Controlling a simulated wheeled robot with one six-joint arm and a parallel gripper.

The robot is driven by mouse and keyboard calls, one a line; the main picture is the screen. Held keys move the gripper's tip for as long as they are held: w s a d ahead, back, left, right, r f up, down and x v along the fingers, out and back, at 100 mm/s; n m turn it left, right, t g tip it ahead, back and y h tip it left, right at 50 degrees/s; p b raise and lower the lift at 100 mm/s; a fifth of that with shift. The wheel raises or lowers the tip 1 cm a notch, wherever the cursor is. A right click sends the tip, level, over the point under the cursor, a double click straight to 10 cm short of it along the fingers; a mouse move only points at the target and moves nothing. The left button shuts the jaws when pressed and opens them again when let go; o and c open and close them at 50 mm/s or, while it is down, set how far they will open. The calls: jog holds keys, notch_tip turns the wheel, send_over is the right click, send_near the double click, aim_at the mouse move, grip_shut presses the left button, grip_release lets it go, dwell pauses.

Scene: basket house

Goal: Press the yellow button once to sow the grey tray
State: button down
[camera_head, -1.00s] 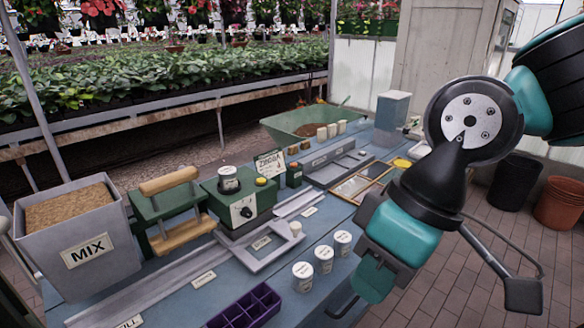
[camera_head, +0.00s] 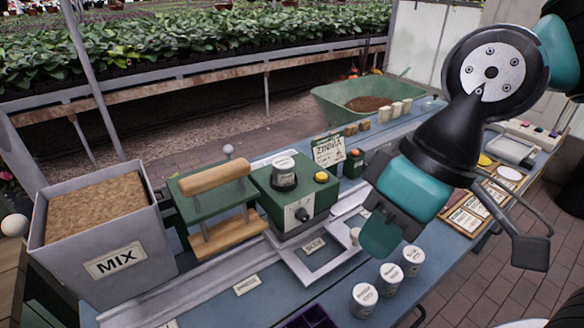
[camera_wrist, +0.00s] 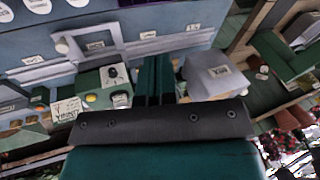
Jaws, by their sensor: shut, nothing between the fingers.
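The yellow button (camera_head: 321,177) is on top of a green machine (camera_head: 262,190) with a dial on its front and a white labelled cup (camera_head: 284,172) on it. In the wrist view the yellow button (camera_wrist: 91,98) shows left of the teal fingers. My gripper (camera_head: 380,238) is shut and empty, to the right of the green machine and apart from the button. Its fingers (camera_wrist: 153,65) are together in the wrist view. A grey frame (camera_head: 292,262) with a label and white knob lies in front of the machine. I cannot make out a separate grey tray.
A grey MIX bin (camera_head: 162,262) and a green press with wooden handles (camera_head: 215,178) stand left. Several white cups (camera_head: 390,278) stand near the front edge. A small green box with an orange-red button (camera_head: 354,156) stands behind the machine. A purple tray (camera_head: 305,318) is partly cut off.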

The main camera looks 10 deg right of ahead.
jog(key=shift+w+a, duration=0.1)
jog(key=shift+w, duration=0.2)
jog(key=w+a+r+m+t+y+p, duration=0.1)
jog(key=w+r+m+t+y+p, duration=0.15)
jog(key=w+m+p, duration=0.85)
jog(key=w+d+f+m+t, duration=0.2)
jog(key=w+m, duration=0.6)
jog(key=w, duration=0.1)
jog(key=w+d+f+m+t+h, duration=0.1)
jog(key=w+d+f+m+t, duration=0.1)
jog(key=w+m, duration=0.6)
jog(key=shift+w+d+f+t, duration=0.4)
jog(key=shift+w+t, duration=0.15)
jog(key=shift+w, duration=0.2)
jog(key=shift+f+h, duration=0.1)
jog(key=shift+h, duration=0.15)
